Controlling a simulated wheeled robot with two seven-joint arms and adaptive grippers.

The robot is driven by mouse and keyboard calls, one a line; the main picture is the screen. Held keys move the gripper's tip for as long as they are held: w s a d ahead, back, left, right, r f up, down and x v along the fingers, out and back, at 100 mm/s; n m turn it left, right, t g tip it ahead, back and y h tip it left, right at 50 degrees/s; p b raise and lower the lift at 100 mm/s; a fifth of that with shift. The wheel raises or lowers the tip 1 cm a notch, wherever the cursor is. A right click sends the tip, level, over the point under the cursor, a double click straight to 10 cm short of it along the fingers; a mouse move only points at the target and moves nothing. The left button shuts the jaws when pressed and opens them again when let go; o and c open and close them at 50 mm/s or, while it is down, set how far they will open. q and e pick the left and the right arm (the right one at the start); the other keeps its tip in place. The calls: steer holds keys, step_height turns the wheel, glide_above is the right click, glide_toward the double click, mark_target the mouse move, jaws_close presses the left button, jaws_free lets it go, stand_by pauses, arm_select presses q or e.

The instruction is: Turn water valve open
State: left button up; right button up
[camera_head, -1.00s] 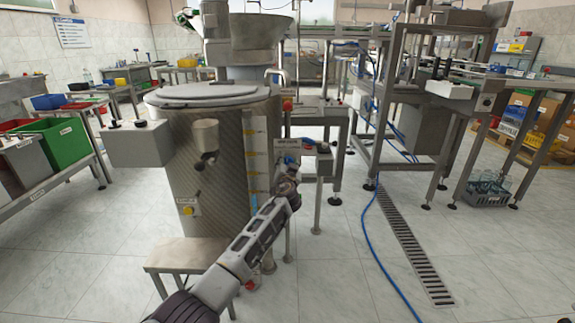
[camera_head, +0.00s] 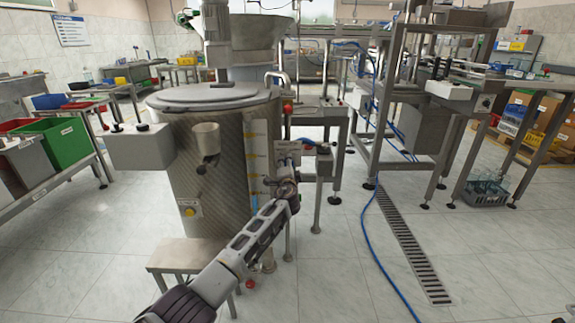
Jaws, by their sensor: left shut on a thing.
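The water valve is on a small panel on the right side of the large metal tank (camera_head: 222,130). A small printed label (camera_head: 289,144) is above it. My left arm reaches up from the bottom of the head view, and my left gripper (camera_head: 283,177) is at the valve, just below the label. It is shut on the valve handle. The gripper hides most of the handle, so its exact angle is hard to tell. My right gripper is not in view.
A metal step stool (camera_head: 190,256) stands in front of the tank. A grey box (camera_head: 140,147) juts out at the tank's left. A blue hose (camera_head: 370,240) and a floor drain (camera_head: 410,245) run along the floor to the right.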

arm_select(q)
steer(key=shift+m, duration=0.5)
steer(key=o, duration=1)
steer(key=shift+o, duration=0.2)
steer(key=shift+s, duration=0.1)
steer(key=shift+s, duration=0.1)
steer(key=s, duration=1.1)
steer(key=shift+s, duration=0.35)
stand_by(0.4)
